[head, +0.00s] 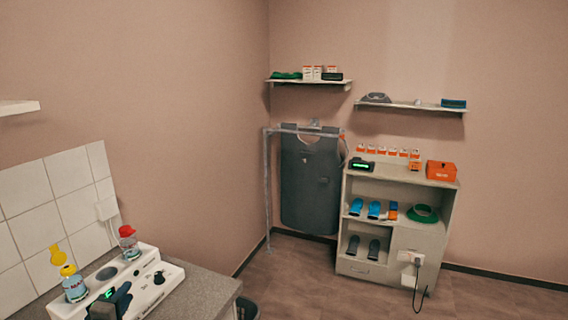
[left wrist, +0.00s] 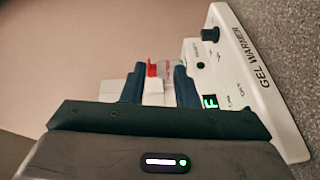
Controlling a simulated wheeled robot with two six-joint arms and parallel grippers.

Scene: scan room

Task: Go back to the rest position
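My left gripper (head: 119,294) is at the lower left of the head view, low over the front of the white gel warmer (head: 147,262). In the left wrist view its two dark fingers (left wrist: 159,72) stand apart with nothing held between them. The warmer (left wrist: 232,45) lies to their right there, with a green lit display. A bottle with a red cap (head: 127,231) stands at the warmer's back, and its red cap shows beyond the fingers in the wrist view. A bottle with a yellow cap (head: 74,289) stands at the warmer's left. My right gripper is not in view.
The warmer sits on a grey counter (head: 207,289) against a white tiled wall (head: 60,190). A shelf cabinet (head: 440,235) with blue and orange items stands across the room, beside a hanging grey apron (head: 308,190). The floor (head: 300,285) between is clear.

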